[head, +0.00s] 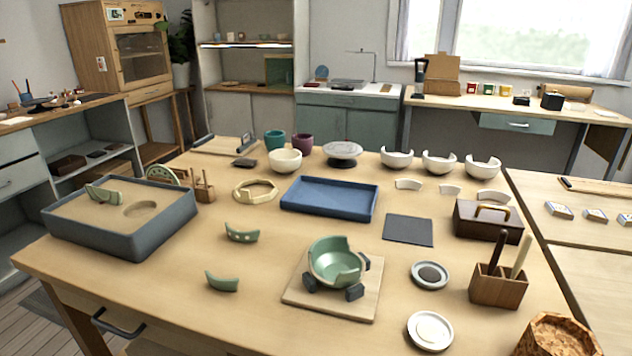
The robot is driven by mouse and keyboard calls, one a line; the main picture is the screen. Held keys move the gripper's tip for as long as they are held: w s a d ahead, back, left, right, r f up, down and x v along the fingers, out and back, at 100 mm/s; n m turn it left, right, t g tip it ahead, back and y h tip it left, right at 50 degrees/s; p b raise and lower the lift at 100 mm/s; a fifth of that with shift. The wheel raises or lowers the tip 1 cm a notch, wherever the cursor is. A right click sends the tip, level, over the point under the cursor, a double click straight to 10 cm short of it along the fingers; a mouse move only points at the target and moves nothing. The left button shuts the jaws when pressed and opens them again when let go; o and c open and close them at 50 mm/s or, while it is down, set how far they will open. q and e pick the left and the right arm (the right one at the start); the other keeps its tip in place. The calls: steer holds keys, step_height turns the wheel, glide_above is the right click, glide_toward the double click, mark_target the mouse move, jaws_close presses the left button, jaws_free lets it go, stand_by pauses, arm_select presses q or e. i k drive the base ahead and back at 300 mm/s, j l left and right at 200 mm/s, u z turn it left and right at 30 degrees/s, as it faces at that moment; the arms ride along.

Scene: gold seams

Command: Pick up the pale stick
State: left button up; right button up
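The pale stick (521,256) stands in a small wooden block holder (498,288) at the right front of the table. It leans a little to the right, and its lower end is hidden inside the holder. A dark brown stick (496,250) stands in the same holder, just left of the pale one. Neither of my grippers is in the head view, and nothing touches the pale stick except the holder.
A brown box with a gold handle (488,221) stands just behind the holder. Small dishes (429,331) lie to its left, and a rough brown container (556,337) stands in front. A broken green bowl (335,262) rests on a wooden board (326,305) further left.

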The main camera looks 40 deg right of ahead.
mark_target(527, 244)
steer(key=z, duration=2.25)
